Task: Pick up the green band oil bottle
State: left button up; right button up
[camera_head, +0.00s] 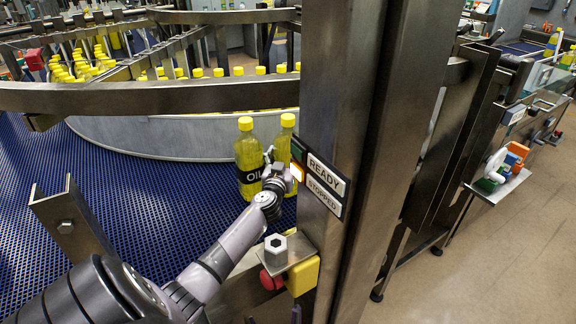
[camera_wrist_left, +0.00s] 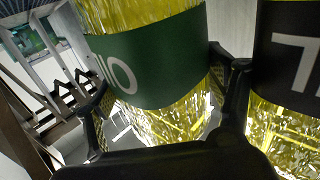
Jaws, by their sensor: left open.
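The green band oil bottle (camera_wrist_left: 150,60) fills the middle of the left wrist view, its yellow oil showing above and below the band. In the head view a yellow-capped bottle (camera_head: 287,132), probably the same one, stands partly behind my gripper and the steel post. My left gripper (camera_wrist_left: 165,105) is open, with one finger on each side of the green band bottle; whether they touch it I cannot tell. It also shows small in the head view (camera_head: 273,166). A black band oil bottle (camera_wrist_left: 288,60) stands close beside the right finger; it also shows in the head view (camera_head: 249,160).
A thick steel post (camera_head: 345,90) with READY and STOPPED signs (camera_head: 326,184) stands just right of the bottles. A curved steel rail (camera_head: 150,97) runs behind them, with several more yellow-capped bottles (camera_head: 85,65) beyond. The blue conveyor mat (camera_head: 130,200) is clear to the left.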

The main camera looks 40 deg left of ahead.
pick_arm(q)
jog(key=shift+w+a, duration=0.15)
jog(key=shift+w, duration=0.2)
jog(key=shift+s, duration=0.1)
pick_arm(e)
jog(key=shift+f, duration=0.1)
pick_arm(q)
jog(key=shift+r, duration=0.1)
jog(key=shift+c, duration=0.2)
pick_arm(e)
jog(key=shift+d, duration=0.1)
pick_arm(q)
jog(key=c, duration=1.5)
jog(key=shift+r, duration=0.1)
jog(key=shift+c, duration=0.3)
pick_arm(e)
jog(key=shift+d, duration=0.2)
pick_arm(q)
jog(key=shift+r, duration=0.1)
